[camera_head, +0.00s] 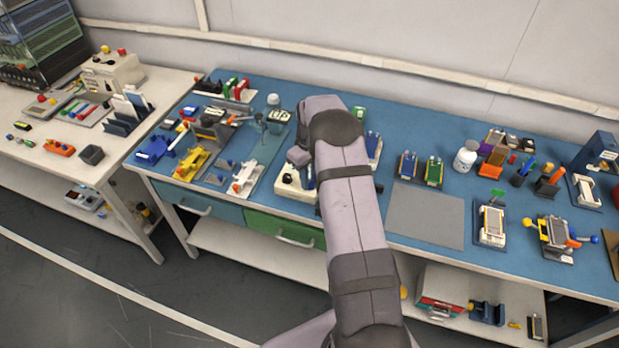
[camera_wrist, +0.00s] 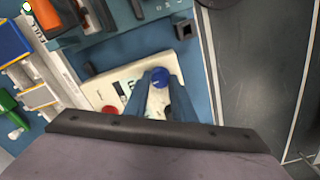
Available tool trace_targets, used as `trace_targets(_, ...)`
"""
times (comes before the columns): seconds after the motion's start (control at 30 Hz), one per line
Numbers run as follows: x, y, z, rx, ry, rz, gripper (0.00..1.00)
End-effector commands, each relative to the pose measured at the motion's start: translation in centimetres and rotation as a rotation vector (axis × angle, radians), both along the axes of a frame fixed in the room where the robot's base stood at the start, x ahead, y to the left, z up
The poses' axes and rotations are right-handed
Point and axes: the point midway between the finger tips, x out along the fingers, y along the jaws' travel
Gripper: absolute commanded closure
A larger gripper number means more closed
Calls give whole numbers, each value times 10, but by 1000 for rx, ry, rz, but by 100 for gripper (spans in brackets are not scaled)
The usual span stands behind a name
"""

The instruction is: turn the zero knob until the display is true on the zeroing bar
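A white instrument (camera_wrist: 95,90) lies below my gripper in the wrist view, with a round blue knob (camera_wrist: 160,78) and a red button (camera_wrist: 110,110) on its top. Its small dark window (camera_wrist: 120,88) is too small to read. My gripper (camera_wrist: 160,80) points down at it with its two blue fingers apart; the blue knob shows between the fingertips. I cannot tell whether they touch it. In the head view the white instrument (camera_head: 288,188) is partly hidden behind my arm, and the gripper is mostly hidden there. I cannot make out the zeroing bar.
The blue bench top (camera_head: 395,222) carries yellow and white fixtures (camera_head: 192,163) at left and a bare grey mat (camera_head: 425,215) right of my arm. A small dark square block (camera_wrist: 184,29) stands close to the instrument. The bench front edge is near.

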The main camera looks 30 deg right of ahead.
Motion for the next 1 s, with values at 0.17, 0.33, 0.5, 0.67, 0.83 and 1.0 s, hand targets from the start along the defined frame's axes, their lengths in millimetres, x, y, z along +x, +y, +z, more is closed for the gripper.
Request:
trace_targets(0.17, 0, 0, 0, 1, 0, -15, 99)
trace_targets(0.33, 0, 0, 0, 1, 0, -69, 99)
trace_targets(0.5, 0, 0, 0, 0, 0, -171, 99)
trace_targets(0.67, 1, -1, -1, 0, -1, -304, 99)
trace_targets(0.83, 1, -1, 0, 0, -1, -465, 99)
trace_targets(1.0, 1, -1, 0, 1, -1, -626, 99)
